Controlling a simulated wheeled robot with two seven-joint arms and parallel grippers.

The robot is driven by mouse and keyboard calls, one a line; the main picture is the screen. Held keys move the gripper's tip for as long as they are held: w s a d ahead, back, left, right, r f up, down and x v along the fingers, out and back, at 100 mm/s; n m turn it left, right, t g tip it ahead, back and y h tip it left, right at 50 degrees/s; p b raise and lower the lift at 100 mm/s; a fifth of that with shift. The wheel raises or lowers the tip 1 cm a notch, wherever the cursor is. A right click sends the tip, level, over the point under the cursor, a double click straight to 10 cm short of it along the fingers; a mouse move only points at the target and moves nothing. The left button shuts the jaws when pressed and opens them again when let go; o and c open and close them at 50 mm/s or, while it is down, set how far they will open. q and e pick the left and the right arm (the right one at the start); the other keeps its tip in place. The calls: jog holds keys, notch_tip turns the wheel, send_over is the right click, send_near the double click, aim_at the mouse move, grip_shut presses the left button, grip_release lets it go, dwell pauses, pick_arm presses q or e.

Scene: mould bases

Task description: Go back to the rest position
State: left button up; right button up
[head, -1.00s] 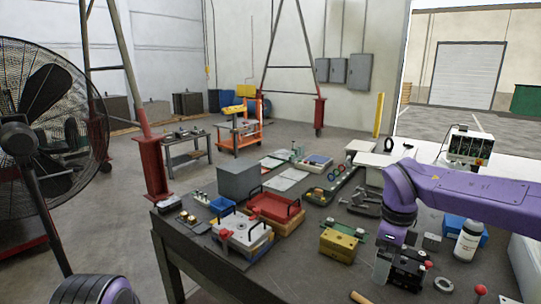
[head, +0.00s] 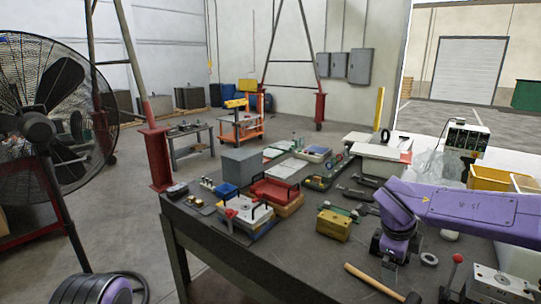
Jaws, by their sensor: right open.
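My right arm comes in from the right, over the workbench (head: 285,262). My right gripper (head: 389,268) hangs at its end, pointing down near the front right of the bench, with its jaws open. I see nothing held in it, though its fingertips are small and dark against the bench. My left gripper is out of view; only a purple part of my left arm shows at the lower left. Mould bases stand on the bench: a white one with black handles (head: 238,229), a red one (head: 274,191) and a yellow block (head: 334,225).
A hammer (head: 368,277) and a metal ring (head: 429,259) lie near my right gripper. A red-knobbed lever (head: 457,259) and a steel block (head: 503,288) are at the lower right. A yellow bin (head: 490,178) stands behind my right arm. A large fan (head: 38,127) is at the left.

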jog(key=s+f+n+t+h+b, duration=0.1)
jog(key=s+f+n+t+b, duration=0.2)
jog(key=f, duration=0.7)
jog(key=s+f+n+t+h+b, duration=0.15)
jog(key=s+f+n, duration=0.3)
jog(key=f, duration=0.55)
jog(key=s+f+n+t+b, duration=0.1)
jog(key=s+f+n+b, duration=0.3)
jog(key=f, duration=0.7)
jog(key=s+f+n+g+y+b, duration=0.1)
jog(key=s+f+n, duration=0.3)
jog(key=s+f, duration=0.4)
jog(key=s+f+n+g+y+b, duration=0.1)
jog(key=s+f+n+g+b, duration=0.2)
jog(key=s+f, duration=0.6)
jog(key=s+n, duration=0.1)
jog(key=s, duration=0.5)
jog(key=shift+s+f+b, duration=0.2)
jog(key=shift+s+b, duration=0.15)
jog(key=shift+b, duration=0.05)
jog(key=shift+d+y, duration=0.1)
jog(key=shift+y, duration=0.15)
